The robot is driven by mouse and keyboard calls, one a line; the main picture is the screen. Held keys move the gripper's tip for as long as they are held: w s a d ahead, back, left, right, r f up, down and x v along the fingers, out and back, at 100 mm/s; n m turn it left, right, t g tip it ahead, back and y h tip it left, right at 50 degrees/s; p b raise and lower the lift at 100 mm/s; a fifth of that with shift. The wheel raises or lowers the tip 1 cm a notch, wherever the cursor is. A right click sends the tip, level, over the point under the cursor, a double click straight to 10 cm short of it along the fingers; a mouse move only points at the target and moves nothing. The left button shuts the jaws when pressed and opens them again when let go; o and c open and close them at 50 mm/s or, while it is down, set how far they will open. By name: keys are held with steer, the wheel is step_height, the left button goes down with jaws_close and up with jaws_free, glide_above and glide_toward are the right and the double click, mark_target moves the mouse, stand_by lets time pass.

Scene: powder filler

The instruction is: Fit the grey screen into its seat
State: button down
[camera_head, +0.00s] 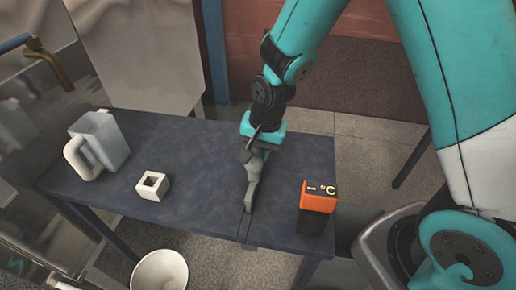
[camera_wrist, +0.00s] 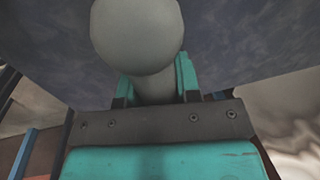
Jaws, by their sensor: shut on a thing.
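My gripper (camera_head: 258,148) is over the dark blue table, right of its middle. It is shut on a grey piece (camera_head: 252,193), which I take to be the grey screen. In the wrist view, the screen (camera_wrist: 137,35) shows a smooth round grey end beyond a narrower neck. The neck sits between the teal fingers of my gripper (camera_wrist: 157,86). In the head view the screen is seen nearly edge-on and points down toward the table's front edge. Whether it touches the table is unclear. I cannot make out its seat in either view.
On the table (camera_head: 200,205) stand a whitish jug (camera_head: 103,140), a white block with a square hole (camera_head: 152,186) and an orange-and-black °C device (camera_head: 318,203). A white bowl-like thing (camera_head: 158,272) is below the front edge. Metal equipment (camera_head: 40,235) with a brass-coloured handle (camera_head: 50,62) is at left.

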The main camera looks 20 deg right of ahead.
steer(key=shift+f+b, duration=0.8)
steer(key=shift+f, duration=0.4)
steer(key=c, duration=0.7)
jaws_free()
steer(key=shift+c, duration=0.2)
steer(key=shift+r, duration=0.1)
step_height(320, 180, up, 17)
steer(key=s+d, duration=0.1)
steer(key=d, duration=0.1)
steer(key=shift+s+d, duration=0.2)
steer(key=shift+s, duration=0.1)
